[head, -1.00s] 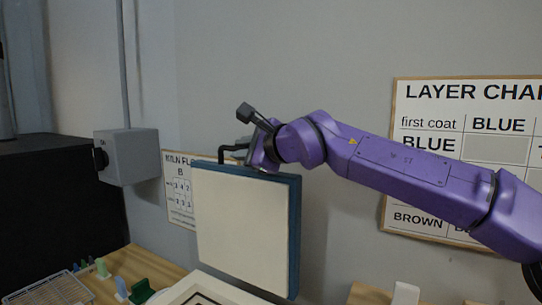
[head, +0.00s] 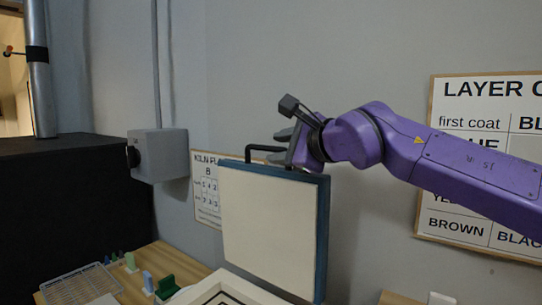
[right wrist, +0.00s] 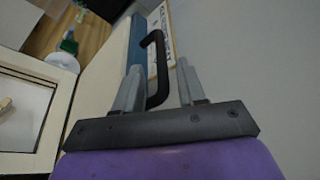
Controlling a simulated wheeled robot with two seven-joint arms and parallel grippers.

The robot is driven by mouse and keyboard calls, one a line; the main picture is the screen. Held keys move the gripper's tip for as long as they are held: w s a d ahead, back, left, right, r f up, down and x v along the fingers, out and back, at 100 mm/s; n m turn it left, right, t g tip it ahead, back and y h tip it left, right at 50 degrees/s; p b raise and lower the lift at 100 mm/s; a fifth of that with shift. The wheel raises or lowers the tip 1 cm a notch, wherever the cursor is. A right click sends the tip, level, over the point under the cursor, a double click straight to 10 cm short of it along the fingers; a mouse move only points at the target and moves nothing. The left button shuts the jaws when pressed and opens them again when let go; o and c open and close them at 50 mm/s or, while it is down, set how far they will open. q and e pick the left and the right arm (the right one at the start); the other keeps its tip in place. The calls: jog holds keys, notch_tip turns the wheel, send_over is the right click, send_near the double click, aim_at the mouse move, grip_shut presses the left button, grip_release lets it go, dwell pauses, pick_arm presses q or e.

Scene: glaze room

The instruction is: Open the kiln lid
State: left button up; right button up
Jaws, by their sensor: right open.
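The kiln lid (head: 268,230) stands raised, close to upright, with its cream inner face toward me and a blue edge. Its black bar handle (head: 249,152) sticks up behind the top edge. The kiln's pale rim (head: 208,293) shows at the bottom of the head view, its opening exposed. My right gripper (head: 281,146) is open at the lid's top right. In the right wrist view, the handle (right wrist: 162,76) lies between the two spread fingers (right wrist: 158,65), with gaps visible. I cannot tell whether either finger touches it. My left gripper is not in view.
A grey switch box (head: 158,156) is on the wall at left, beside a black block (head: 60,205). A wire rack (head: 80,285) and small coloured pieces (head: 148,282) lie on the wooden table. A layer chart (head: 485,165) hangs at right. The wall is close behind the lid.

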jog(key=b+v, duration=0.1)
jog(key=v, duration=0.5)
jog(key=shift+s, duration=0.15)
